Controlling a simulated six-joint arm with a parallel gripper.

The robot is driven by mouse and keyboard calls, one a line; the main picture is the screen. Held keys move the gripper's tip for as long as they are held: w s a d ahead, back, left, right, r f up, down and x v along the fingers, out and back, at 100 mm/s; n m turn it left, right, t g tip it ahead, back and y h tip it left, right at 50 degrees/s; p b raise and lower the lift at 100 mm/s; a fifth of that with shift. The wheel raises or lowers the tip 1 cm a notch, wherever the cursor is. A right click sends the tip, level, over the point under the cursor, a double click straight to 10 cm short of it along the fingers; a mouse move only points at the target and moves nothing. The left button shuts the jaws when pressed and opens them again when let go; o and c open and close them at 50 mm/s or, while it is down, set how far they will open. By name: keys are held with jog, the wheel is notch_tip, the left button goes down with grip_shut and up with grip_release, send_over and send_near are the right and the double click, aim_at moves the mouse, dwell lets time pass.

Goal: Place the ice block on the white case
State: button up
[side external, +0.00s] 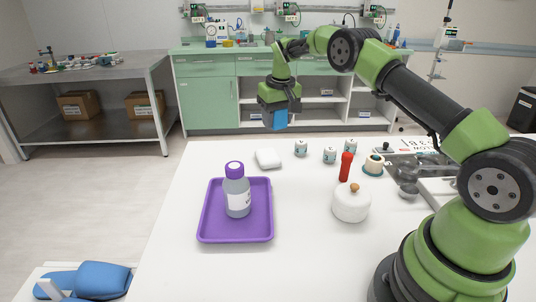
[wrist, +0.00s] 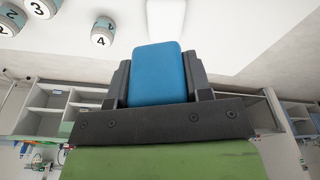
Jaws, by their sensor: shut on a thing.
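The blue ice block (side external: 280,119) is between the jaws of my gripper (side external: 277,113), which is shut on it and holds it in the air above the far part of the white table. In the wrist view the block (wrist: 156,74) fills the middle, between the two dark fingers. The white case (side external: 268,159) lies flat on the table, below the block and slightly to its left in the side view.
Small numbered jars (side external: 329,155) stand right of the case. A purple tray (side external: 209,225) holds a bottle (side external: 238,195) nearer the camera. A white lidded pot (side external: 351,203), a red bottle (side external: 346,167) and metal equipment (side external: 420,175) stand to the right.

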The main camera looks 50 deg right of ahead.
aim_at(278, 158)
jog(key=f, duration=0.6)
jog(key=d+f, duration=0.1)
jog(key=f, duration=0.3)
jog(key=shift+f, duration=0.15)
jog(key=o, duration=0.9)
jog(key=shift+o, duration=0.2)
